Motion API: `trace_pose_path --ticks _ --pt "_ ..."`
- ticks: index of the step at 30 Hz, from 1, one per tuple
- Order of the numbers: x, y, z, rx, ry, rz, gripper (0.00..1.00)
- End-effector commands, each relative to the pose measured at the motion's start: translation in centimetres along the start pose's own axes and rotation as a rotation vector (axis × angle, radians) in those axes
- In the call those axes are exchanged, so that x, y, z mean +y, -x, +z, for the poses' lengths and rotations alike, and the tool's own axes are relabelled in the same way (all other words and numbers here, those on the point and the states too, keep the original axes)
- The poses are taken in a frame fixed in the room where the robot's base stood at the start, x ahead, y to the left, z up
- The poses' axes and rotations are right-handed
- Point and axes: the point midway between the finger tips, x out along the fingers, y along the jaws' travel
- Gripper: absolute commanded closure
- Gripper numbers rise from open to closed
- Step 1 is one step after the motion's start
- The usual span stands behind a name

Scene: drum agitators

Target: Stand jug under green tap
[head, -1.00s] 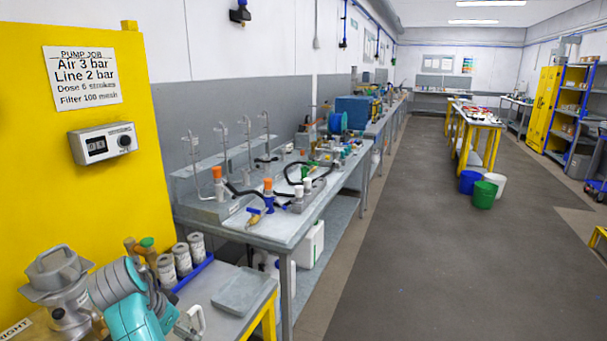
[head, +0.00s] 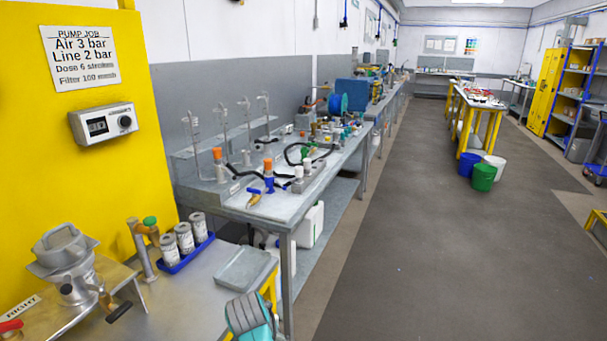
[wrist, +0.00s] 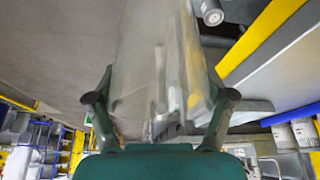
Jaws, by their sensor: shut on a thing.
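The green tap (head: 150,221) is a brass-coloured fitting with a green top on an upright pipe, at the left bench in the head view. The clear jug (wrist: 150,55) fills the middle of the wrist view, see-through and slightly blurred. My gripper (wrist: 160,98) is shut on the jug, with one dark finger on each side of it. In the head view only part of my teal arm (head: 250,318) shows at the bottom edge; the jug and fingers are out of that view.
A grey flat tray (head: 245,268) lies on the metal bench. A blue tray (head: 186,258) with white cans stands beside the tap. A metal hopper machine (head: 66,262) stands at the left. A longer bench with glassware (head: 290,195) lies beyond. Open floor (head: 430,270) is on the right.

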Motion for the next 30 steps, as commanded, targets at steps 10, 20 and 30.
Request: trace_pose_path --ticks 10,20,30 --pt "14.0 -8.6 3.8 -0.003 0.095 -0.038 0.55" --pt "25.4 -12.8 10.0 -0.003 0.172 -0.071 0.55" --pt "30.0 -13.5 13.5 0.001 0.205 -0.085 0.55"
